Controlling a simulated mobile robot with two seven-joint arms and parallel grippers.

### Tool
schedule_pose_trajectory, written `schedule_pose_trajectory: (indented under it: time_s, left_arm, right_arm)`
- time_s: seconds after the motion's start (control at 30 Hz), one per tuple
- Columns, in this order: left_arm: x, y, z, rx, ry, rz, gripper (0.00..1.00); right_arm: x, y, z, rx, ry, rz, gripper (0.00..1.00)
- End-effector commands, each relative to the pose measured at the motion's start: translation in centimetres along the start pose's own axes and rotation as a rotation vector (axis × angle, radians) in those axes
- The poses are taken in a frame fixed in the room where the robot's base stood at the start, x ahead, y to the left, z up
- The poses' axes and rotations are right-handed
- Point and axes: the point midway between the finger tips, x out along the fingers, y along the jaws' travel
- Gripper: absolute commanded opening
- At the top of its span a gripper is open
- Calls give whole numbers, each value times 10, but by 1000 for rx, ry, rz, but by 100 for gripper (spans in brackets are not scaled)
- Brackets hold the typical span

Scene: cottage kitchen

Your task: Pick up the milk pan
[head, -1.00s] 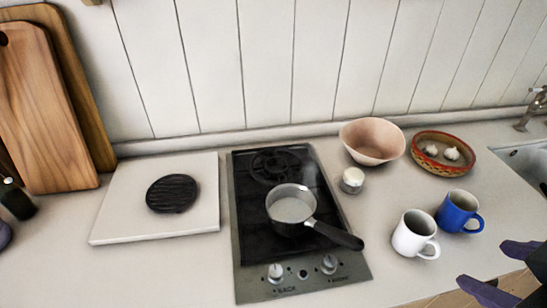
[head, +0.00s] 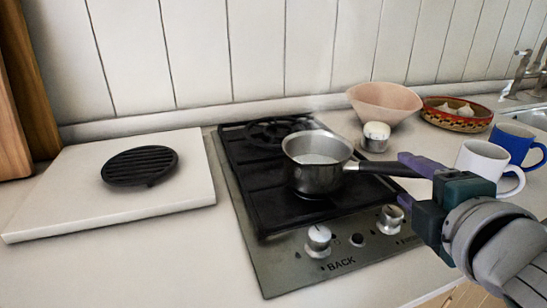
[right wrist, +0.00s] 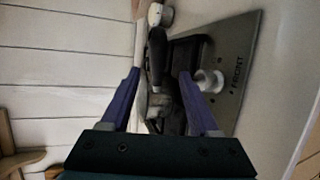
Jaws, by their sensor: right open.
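The milk pan (head: 315,178) is a small dark grey metal saucepan with pale contents, standing upright on the front burner of the hob. Its black handle points right, towards my right gripper (head: 406,180). That gripper is open, with its purple fingers on either side of the handle's end in the head view. In the right wrist view the handle (right wrist: 157,58) shows between the spread fingers (right wrist: 160,73). I cannot tell whether a finger touches it. The far end of the handle is near the fingers. My left gripper is not in view.
The black hob (head: 258,185) has knobs (head: 318,240) along its front. A small white-topped jar (head: 376,136), a pink bowl (head: 385,103), a white mug (head: 482,160) and a blue mug (head: 518,145) stand right. A white board (head: 110,205) with a black trivet (head: 139,166) lies left.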

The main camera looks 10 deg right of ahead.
Motion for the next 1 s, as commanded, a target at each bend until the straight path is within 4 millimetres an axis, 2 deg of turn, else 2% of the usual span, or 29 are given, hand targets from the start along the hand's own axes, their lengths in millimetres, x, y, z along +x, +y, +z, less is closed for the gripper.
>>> schedule_pose_trajectory:
  time_s: [0.1, 0.33, 0.6, 0.93, 1.0]
  left_arm:
    - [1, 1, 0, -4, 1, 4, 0]
    - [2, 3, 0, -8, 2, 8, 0]
    - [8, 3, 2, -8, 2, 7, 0]
    - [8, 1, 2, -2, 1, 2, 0]
    - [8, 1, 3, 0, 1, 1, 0]
  right_arm:
    - [19, 1, 1, 1, -2, 1, 62]
    - [38, 3, 2, 2, -2, 0, 62]
    - [76, 4, 3, 4, -1, -1, 62]
    - [82, 4, 4, 4, 0, -3, 62]
    - [82, 4, 4, 4, 0, -3, 54]
